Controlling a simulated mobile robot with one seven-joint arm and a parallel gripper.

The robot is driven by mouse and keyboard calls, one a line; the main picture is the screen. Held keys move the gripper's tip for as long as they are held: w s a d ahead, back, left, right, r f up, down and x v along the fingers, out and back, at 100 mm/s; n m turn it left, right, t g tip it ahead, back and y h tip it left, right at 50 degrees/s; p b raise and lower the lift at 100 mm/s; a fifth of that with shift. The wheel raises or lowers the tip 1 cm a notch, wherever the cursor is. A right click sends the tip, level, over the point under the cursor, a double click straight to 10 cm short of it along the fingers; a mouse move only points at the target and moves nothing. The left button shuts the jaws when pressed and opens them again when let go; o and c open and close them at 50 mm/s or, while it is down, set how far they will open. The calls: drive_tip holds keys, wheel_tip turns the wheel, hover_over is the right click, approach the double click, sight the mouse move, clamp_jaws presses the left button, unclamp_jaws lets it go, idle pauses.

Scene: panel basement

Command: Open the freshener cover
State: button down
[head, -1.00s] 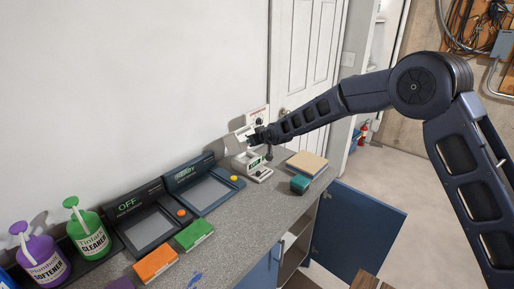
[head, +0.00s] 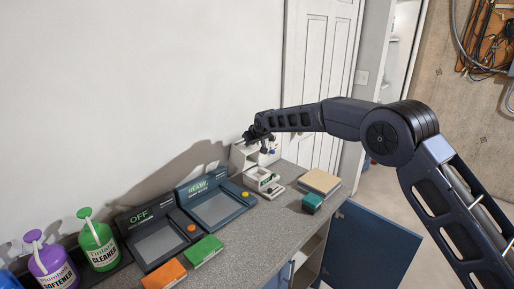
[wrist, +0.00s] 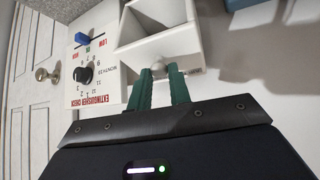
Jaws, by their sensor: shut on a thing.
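The freshener (head: 262,180) is a small white device on the grey counter, near the wall. Its white cover (head: 243,155) stands raised at the back of the body, which shows an open top. In the wrist view the cover (wrist: 190,48) is a hollow white box shape with a pale rounded knob. My gripper (head: 264,144) is at the cover's upper edge in the head view. In the wrist view its green fingers (wrist: 160,75) are closed around the knob. The arm hides part of the cover's top in the head view.
A white panel marked extinguisher check (wrist: 93,75) with a black dial is close beside my gripper. A teal block (head: 312,202) and a tan slab (head: 320,182) lie right of the freshener. Two dark display trays (head: 216,209) stand left. A blue cabinet door (head: 358,240) hangs open below.

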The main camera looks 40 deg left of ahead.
sight(241, 141)
drive_tip(key=a, duration=0.5)
drive_tip(key=shift+a+r, duration=0.15)
drive_tip(key=shift+a, duration=0.1)
drive_tip(key=c, duration=1.3)
unclamp_jaws()
drive_tip(key=shift+f, duration=0.2)
drive_tip(key=shift+d, duration=0.1)
drive_tip(key=v, duration=1)
drive_tip(key=shift+d+r, duration=0.25)
drive_tip(key=shift+r, duration=0.05)
